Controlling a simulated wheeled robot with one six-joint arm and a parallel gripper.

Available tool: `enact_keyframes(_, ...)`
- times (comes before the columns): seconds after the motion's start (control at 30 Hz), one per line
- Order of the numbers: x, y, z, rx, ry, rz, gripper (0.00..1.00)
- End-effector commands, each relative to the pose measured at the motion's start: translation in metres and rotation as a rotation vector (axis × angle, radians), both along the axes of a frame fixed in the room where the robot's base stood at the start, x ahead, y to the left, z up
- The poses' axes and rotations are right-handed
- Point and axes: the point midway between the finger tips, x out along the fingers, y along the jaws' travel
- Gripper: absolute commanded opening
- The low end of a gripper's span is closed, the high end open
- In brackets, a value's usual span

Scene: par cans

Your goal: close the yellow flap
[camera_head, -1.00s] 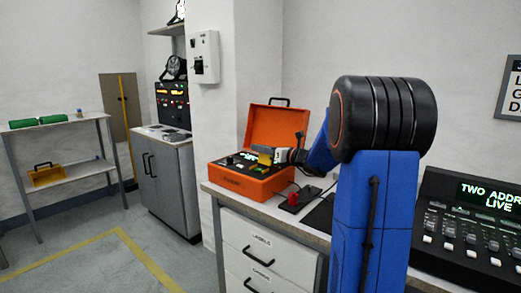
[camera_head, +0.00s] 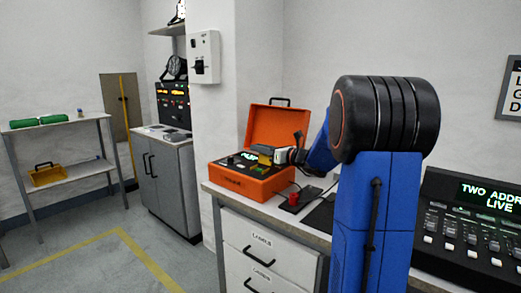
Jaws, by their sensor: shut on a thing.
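The orange case (camera_head: 257,187) stands on the white counter with its lid up. It has a dark panel with small lit characters inside. The yellow flap (camera_head: 265,158) shows as a small patch at the right part of this panel. My gripper (camera_head: 272,156) reaches in from the right, low over the panel, and is shut on the yellow flap. The fingertips are small here and partly merge with the flap. The flap's hinge and exact angle are too small to tell.
A red knob (camera_head: 293,198) on a dark box sits at the counter's front, right of the case. A console (camera_head: 470,225) with a green display stands at the far right. The case's raised lid (camera_head: 279,127) is behind my gripper. Floor at the left is clear.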

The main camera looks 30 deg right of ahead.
Motion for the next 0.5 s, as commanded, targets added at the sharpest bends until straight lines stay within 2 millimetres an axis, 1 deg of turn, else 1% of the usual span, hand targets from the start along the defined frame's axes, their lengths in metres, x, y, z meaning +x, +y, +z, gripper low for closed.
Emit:
enact_keyframes(0.17,-0.003,0.006,0.001,-0.115,-0.040,-0.002,0.00)
enact_keyframes(0.5,-0.010,0.025,0.003,-0.411,-0.147,-0.001,0.00)
